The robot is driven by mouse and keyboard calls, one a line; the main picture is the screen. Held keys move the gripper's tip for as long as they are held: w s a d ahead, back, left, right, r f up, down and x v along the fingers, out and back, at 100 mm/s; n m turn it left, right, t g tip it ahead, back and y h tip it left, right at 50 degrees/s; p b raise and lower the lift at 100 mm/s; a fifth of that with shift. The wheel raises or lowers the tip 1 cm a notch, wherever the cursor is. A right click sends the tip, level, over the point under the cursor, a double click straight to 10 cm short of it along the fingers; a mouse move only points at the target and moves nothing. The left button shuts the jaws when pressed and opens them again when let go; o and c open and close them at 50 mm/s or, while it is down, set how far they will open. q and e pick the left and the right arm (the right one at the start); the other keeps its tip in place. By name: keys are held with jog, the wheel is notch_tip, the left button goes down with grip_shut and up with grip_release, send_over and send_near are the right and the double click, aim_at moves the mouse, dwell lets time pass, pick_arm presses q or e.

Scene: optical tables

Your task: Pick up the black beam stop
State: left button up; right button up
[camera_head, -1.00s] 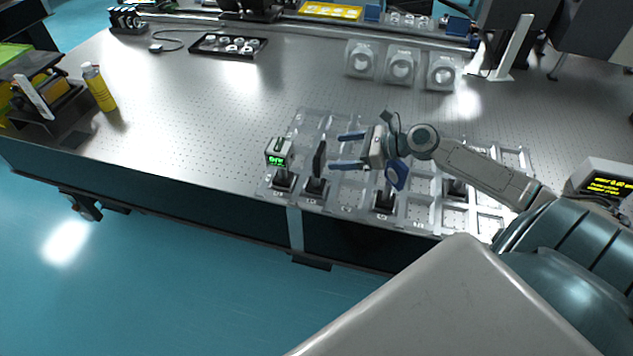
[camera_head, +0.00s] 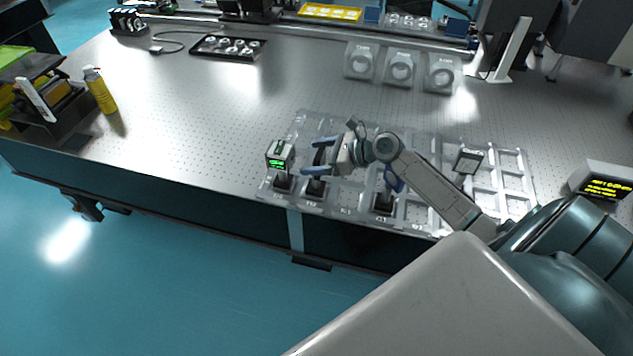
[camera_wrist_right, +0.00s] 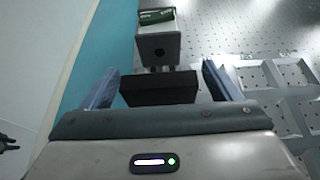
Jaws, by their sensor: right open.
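The black beam stop (camera_wrist_right: 160,89) shows in the right wrist view as a dark block between my two fingers. A gap shows on each side of it. My right gripper (camera_head: 316,157) is open around it. In the head view the fingers largely hide the beam stop, and its dark base (camera_head: 315,187) shows below them in a tray slot. My left gripper is not in view.
A box with a green display (camera_head: 279,155) stands on a mount just left of the beam stop; it shows beyond it in the wrist view (camera_wrist_right: 158,42). A blue-ringed optic (camera_head: 393,180) stands right. The clear tray (camera_head: 300,122) lies near the table's front edge.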

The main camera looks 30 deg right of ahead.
grip_shut()
dwell(0.4)
jog(key=shift+r, duration=0.15)
